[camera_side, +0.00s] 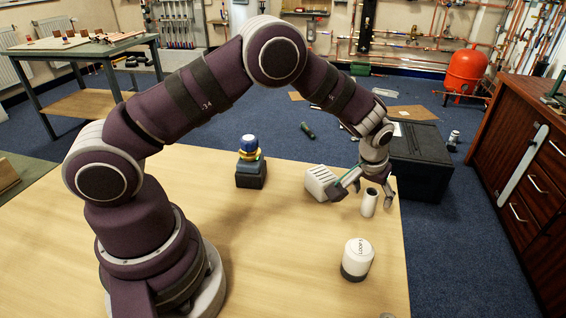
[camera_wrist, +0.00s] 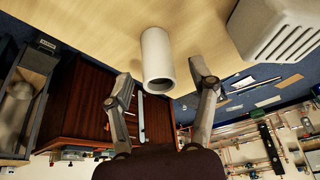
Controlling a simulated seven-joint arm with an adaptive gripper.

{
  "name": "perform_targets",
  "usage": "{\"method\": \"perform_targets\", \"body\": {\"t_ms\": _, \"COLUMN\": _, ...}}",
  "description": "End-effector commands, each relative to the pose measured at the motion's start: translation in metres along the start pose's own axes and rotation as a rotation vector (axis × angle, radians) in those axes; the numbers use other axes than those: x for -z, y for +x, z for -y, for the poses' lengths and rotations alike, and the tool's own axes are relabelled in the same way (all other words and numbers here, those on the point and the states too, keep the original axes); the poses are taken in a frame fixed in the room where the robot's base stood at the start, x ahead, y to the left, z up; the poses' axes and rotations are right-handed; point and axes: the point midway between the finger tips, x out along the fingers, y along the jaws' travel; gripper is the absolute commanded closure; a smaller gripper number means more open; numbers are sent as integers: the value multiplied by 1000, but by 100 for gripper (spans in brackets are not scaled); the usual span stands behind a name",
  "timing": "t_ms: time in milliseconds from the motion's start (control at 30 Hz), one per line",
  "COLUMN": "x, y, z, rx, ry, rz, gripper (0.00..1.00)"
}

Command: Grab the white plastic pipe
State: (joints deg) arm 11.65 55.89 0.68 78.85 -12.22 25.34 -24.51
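The white plastic pipe (camera_side: 369,203) is a short hollow tube standing upright near the right edge of the wooden table in the side view. It also shows in the wrist view (camera_wrist: 157,58), at the top middle, with its open end towards the camera. My gripper (camera_side: 367,194) is open and empty above the pipe. In the wrist view, my gripper's fingers (camera_wrist: 160,76) are spread wide to either side of the pipe's near end, with a visible gap on both sides. I cannot tell how far down the fingers reach along the pipe.
A white slotted block (camera_side: 320,184) stands close to the left of my gripper. A white canister with a dark base (camera_side: 357,258) stands nearer the front. A dark block with a blue and yellow top (camera_side: 250,168) is farther left. The table's right edge (camera_side: 403,240) is close.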

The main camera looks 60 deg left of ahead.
Motion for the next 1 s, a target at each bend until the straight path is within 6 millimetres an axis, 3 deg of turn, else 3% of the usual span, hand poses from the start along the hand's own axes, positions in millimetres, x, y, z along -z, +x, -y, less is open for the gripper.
{"method": "perform_targets", "body": {"t_ms": 67, "x": 0, "y": 0, "z": 0, "rx": 0, "ry": 0, "rz": 0, "gripper": 52}}
{"method": "perform_targets", "body": {"t_ms": 400, "x": 0, "y": 0, "z": 0, "rx": 0, "ry": 0, "rz": 0, "gripper": 94}}
{"method": "perform_targets", "body": {"t_ms": 700, "x": 2, "y": -5, "z": 0, "rx": -1, "ry": 0, "rz": -1, "gripper": 95}}
{"method": "perform_targets", "body": {"t_ms": 900, "x": 16, "y": -37, "z": -1, "rx": -4, "ry": -1, "rz": -6, "gripper": 95}}
{"method": "perform_targets", "body": {"t_ms": 1000, "x": -2, "y": -42, "z": 8, "rx": 1, "ry": 0, "rz": 3, "gripper": 95}}
